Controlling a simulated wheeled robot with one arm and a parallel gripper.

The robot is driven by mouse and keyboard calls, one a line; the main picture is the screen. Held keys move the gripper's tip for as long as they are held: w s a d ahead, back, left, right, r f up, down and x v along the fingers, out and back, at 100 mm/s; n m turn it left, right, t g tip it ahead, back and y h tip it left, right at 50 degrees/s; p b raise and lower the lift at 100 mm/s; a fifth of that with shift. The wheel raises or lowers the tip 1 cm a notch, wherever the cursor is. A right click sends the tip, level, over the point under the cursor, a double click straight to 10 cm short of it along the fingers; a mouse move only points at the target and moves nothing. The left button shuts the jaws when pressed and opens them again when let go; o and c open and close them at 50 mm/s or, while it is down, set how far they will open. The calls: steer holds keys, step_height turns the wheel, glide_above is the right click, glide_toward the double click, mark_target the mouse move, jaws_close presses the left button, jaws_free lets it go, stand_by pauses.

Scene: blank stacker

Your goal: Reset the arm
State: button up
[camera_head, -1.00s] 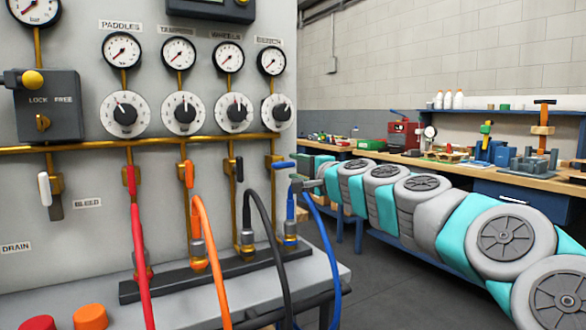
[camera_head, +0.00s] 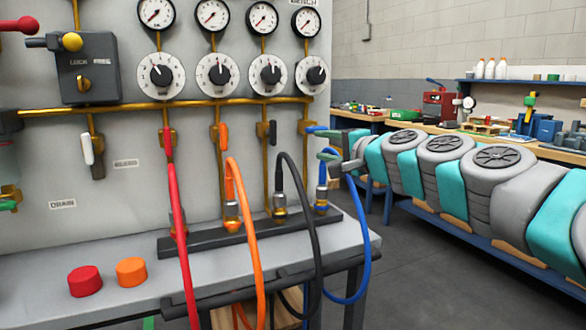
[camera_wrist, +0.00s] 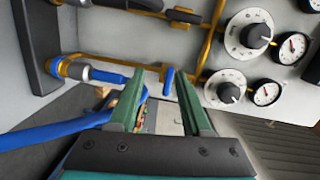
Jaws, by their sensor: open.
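My gripper (camera_head: 322,144) is open in the head view, at the right end of the grey panel. Its two green fingers show apart in the wrist view (camera_wrist: 156,80). A blue valve handle (camera_wrist: 168,80) shows between or just beyond the fingertips in the wrist view; contact cannot be told. Nothing appears to be held. My grey and teal arm (camera_head: 470,185) reaches in from the right. A blue hose (camera_head: 361,240) rises to its fitting close below the gripper, and in the wrist view it (camera_wrist: 60,130) passes left of and behind the fingers.
Red (camera_head: 176,215), orange (camera_head: 245,205) and black (camera_head: 307,190) hoses loop over the bench front. Gauges and white dials (camera_head: 270,76) sit above the pipes. Red (camera_head: 84,281) and orange (camera_head: 131,271) knobs are on the bench. A workbench (camera_head: 560,155) stands behind my arm.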

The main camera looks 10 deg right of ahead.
steer(key=s+a+f+n+g, duration=0.4)
steer(key=s+a+f+n, duration=0.15)
steer(key=s+f, duration=0.3)
steer(key=s+a+f+n+g, duration=0.45)
steer(key=s+a+f, duration=0.3)
steer(key=f, duration=0.25)
steer(key=s+d+f+g+h, duration=0.2)
steer(key=s+f, duration=0.4)
steer(key=s, duration=0.3)
steer(key=s+d+f+n+g+h, duration=0.1)
steer(key=s+d+f+g, duration=0.3)
steer(key=s, duration=0.5)
steer(key=s+d+f+n+g+h, duration=0.1)
steer(key=s+d+f+g+h, duration=0.2)
steer(key=s+d+f, duration=0.4)
steer(key=s+f+h, duration=0.1)
steer(key=s, duration=0.2)
steer(key=shift+d+f, duration=0.2)
steer(key=shift+f, duration=0.2)
